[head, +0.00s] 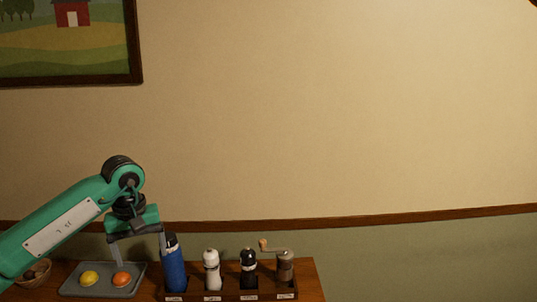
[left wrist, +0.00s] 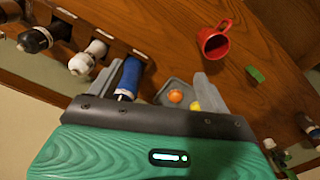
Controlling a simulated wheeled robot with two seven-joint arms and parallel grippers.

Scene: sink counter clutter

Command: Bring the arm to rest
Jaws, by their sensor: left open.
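My left arm comes in from the left in the head view, with its left gripper (head: 140,247) pointing down above the counter. The gripper is open, and nothing shows between its fingers in the left wrist view (left wrist: 156,84). Its fingertips are above and behind a grey tray (head: 71,292), close to a blue bottle (head: 174,272). I cannot tell whether a finger touches the bottle. The tray holds a yellow lemon (head: 89,278) and an orange fruit (head: 121,280). My right gripper is not in view.
A wooden rack (head: 229,296) holds the bottle, a white mill (head: 212,270), a black mill (head: 248,268) and a crank grinder (head: 285,267). A basket (head: 36,273) stands at left.

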